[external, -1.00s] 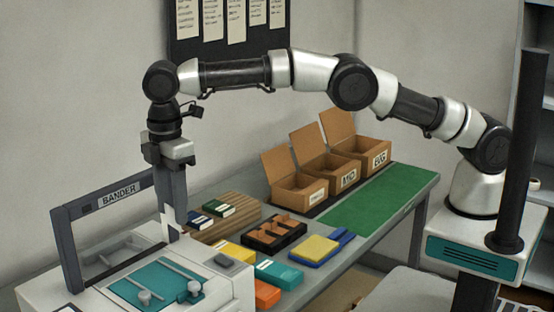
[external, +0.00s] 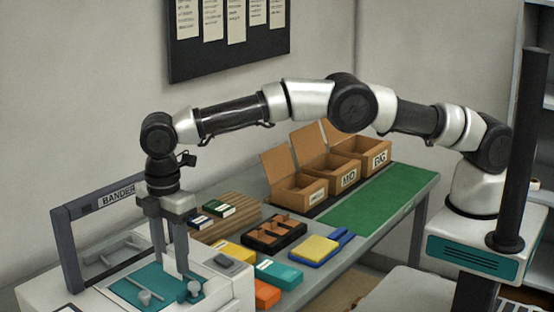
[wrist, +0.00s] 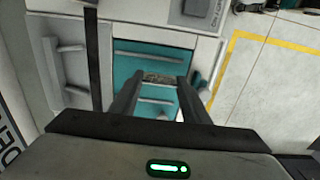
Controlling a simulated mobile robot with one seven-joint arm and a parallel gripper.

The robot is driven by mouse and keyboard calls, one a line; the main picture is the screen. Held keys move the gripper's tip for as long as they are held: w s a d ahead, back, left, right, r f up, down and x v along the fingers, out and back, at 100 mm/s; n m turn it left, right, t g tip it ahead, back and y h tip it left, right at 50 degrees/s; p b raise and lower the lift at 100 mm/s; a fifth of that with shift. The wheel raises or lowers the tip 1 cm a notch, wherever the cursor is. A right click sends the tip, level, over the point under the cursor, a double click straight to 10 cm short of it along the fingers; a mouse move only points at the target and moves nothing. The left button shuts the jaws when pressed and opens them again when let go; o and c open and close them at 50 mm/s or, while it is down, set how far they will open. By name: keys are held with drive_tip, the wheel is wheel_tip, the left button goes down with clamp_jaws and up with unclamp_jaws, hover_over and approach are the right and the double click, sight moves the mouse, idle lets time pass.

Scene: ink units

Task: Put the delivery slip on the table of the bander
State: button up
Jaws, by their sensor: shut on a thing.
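The bander (external: 85,240) stands at the lower left, with a dark arch and a teal table (external: 125,291). The table also shows in the wrist view (wrist: 150,60). My gripper (external: 169,268) points down over the table's back right part, inside or just beside the arch. In the wrist view my gripper (wrist: 160,80) has its fingers some way apart with a narrow brownish-grey strip between the tips. This seems to be the edge of the delivery slip (wrist: 159,77), held between them. The slip is hard to make out in the external view. Whether it touches the table cannot be told.
Metal bars and knobs (external: 194,289) stand on the bander's table close to my fingers. The arch (external: 68,250) rises on the left. Small coloured boxes (external: 279,272), a divided tray (external: 275,233) and open cartons (external: 300,190) lie to the right. A green mat (external: 380,205) is bare.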

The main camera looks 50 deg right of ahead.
drive_tip(key=shift+f, duration=0.45)
drive_tip(key=shift+f, duration=0.2)
drive_tip(key=o, duration=1)
drive_tip(key=shift+r, duration=0.1)
